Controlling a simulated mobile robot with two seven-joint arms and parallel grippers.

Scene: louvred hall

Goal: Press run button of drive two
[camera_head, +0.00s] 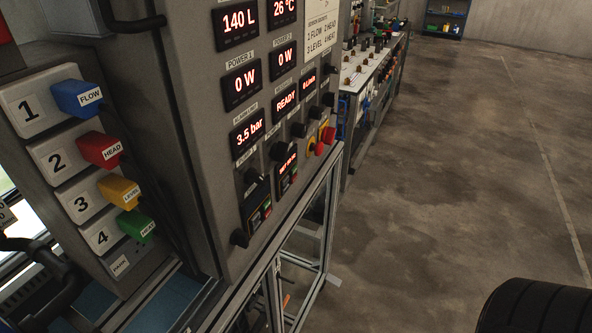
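The grey control panel (186,120) stands at the left, seen at a steep angle. Low on it are two small black drive units, a nearer one (257,206) and a farther one (287,172). Each has small green and red buttons; the farther one has a lit red display above them. Their labels are too small to read, so I cannot tell which is drive two. Neither of my grippers is in view.
Numbered blocks with coloured plugs, including the yellow LEVEL plug (119,191), are at the left. A workbench (368,68) stands behind.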

